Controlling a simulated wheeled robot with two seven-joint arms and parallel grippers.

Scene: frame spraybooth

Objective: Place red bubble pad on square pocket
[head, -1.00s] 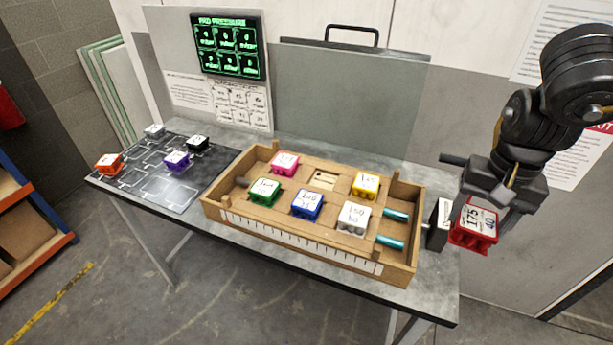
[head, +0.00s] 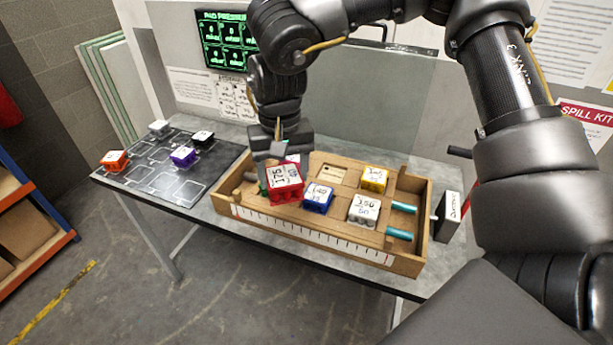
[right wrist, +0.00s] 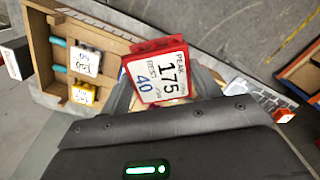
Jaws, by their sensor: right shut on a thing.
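The red bubble pad (head: 285,184), with a white label reading 175 and 40, is held in my right gripper (head: 278,160). It hangs over the left part of the wooden tray (head: 310,231) and covers much of that area in the head view. In the right wrist view the red pad (right wrist: 158,72) sits between the fingers of the right gripper (right wrist: 164,88). An empty, roughly square pocket (head: 330,173) shows in the tray's back row, to the right of the red pad. My left gripper is not in view.
The tray holds a blue pad (head: 319,199), a white pad (head: 364,209) and a yellow pad (head: 374,179). Teal cylinders (head: 402,208) lie at its right end. A black mat (head: 150,192) at the left carries several pads. A pressure screen (head: 222,40) stands behind.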

